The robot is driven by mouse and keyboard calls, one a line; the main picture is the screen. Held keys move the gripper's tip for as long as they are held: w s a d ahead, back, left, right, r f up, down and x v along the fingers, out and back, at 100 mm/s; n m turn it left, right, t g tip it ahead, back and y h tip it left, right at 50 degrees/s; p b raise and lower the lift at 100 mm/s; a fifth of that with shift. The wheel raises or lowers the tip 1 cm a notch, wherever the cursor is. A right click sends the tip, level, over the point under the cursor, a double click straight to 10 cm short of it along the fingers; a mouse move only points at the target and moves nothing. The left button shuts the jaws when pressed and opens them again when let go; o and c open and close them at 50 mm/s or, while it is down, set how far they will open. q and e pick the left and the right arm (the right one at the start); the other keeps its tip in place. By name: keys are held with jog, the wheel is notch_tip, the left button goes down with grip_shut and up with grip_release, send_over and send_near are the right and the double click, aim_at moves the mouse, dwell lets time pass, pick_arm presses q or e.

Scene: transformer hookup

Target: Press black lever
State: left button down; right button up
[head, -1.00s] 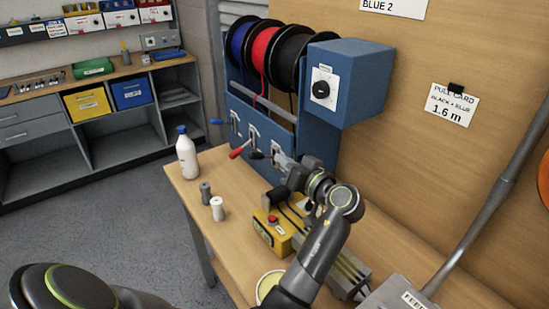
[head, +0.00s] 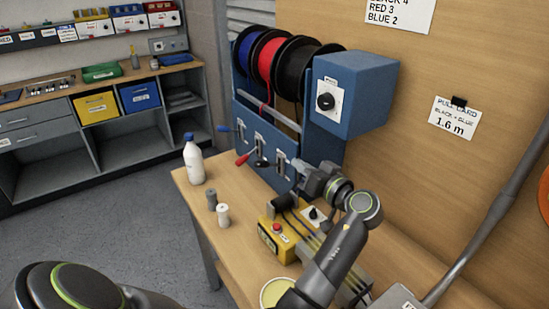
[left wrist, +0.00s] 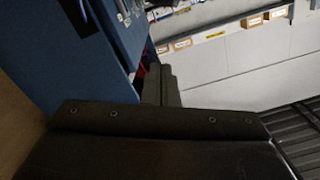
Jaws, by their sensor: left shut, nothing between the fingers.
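The black lever (head: 262,163) is the rightmost of three levers on the front of the blue spool rack. Its dark knob sticks out to the left of its slotted plate (head: 282,161). The red lever (head: 243,158) is beside it and angles down. The blue lever (head: 222,128) is farther left and sticks out nearly level. My left gripper (head: 298,165) is shut and empty, just right of the black lever's plate, apart from the knob. In the left wrist view its dark fingers (left wrist: 161,86) are together beside the blue rack panel. The black lever cannot be made out there. My right gripper is not in view.
The rack (head: 352,88) carries blue, red and black spools. On the wooden bench (head: 205,175) stand a white bottle (head: 193,160), two small spools and a yellow box (head: 280,238) with a red button, below my left arm. A pull card (head: 455,118) hangs on the wall.

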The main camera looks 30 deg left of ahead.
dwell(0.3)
pick_arm(q)
jog(key=p, duration=0.4)
send_over(269, 164)
jog(key=d, duration=0.3)
jog(key=shift+s+a+f+p, duration=0.2)
jog(key=shift+s+a+f, duration=0.05)
jog(key=shift+f, duration=0.45)
jog(key=shift+s+a+f+p, duration=0.2)
jog(key=shift+s+f+p, duration=0.05)
jog(key=shift+f, duration=0.45)
jog(key=shift+s+a+f+p, duration=0.2)
jog(key=shift+s+a+f, duration=0.05)
jog(key=shift+f, duration=0.45)
